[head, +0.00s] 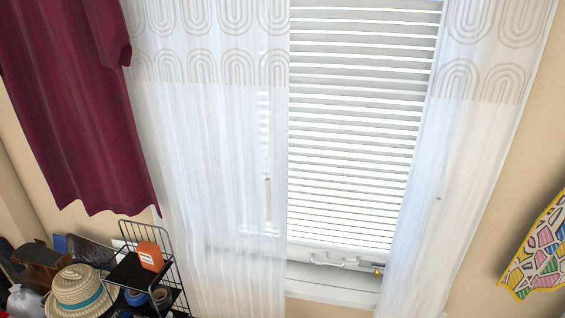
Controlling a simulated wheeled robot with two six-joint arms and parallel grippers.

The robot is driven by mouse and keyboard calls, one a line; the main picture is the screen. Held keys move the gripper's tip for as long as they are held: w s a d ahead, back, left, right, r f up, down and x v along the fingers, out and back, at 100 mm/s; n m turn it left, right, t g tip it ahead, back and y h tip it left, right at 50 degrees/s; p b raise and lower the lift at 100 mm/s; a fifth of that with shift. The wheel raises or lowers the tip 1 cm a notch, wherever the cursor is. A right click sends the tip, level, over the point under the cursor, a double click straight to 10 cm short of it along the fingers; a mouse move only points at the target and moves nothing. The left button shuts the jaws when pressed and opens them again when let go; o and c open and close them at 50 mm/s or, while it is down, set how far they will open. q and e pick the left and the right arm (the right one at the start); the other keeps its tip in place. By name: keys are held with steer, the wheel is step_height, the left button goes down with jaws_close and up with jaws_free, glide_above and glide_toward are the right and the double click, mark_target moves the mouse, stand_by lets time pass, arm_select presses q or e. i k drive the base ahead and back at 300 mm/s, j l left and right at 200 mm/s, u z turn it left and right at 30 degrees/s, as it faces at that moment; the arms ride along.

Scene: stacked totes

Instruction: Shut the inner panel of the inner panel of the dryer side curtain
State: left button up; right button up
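A sheer white curtain panel (215,160) with beige arch patterns across its top hangs over the left part of the window. A matching white panel (455,150) hangs on the right. A wide gap between them bares the window blind (350,120). A dark red curtain (75,100) hangs at the far left, drawn to the side. No dryer is in view, so I cannot tell which curtain is on its side. The curtain tops are cut off by the frame. Neither of my grippers is in view.
A black wire rack (133,272) with an orange box (150,256) stands at the lower left, close below the red curtain. A straw hat (80,290) is beside it. A white sill (330,284) runs under the window. A colourful cloth (540,260) hangs at the right.

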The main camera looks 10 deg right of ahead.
mark_target(511, 35)
steer(key=z, duration=1.45)
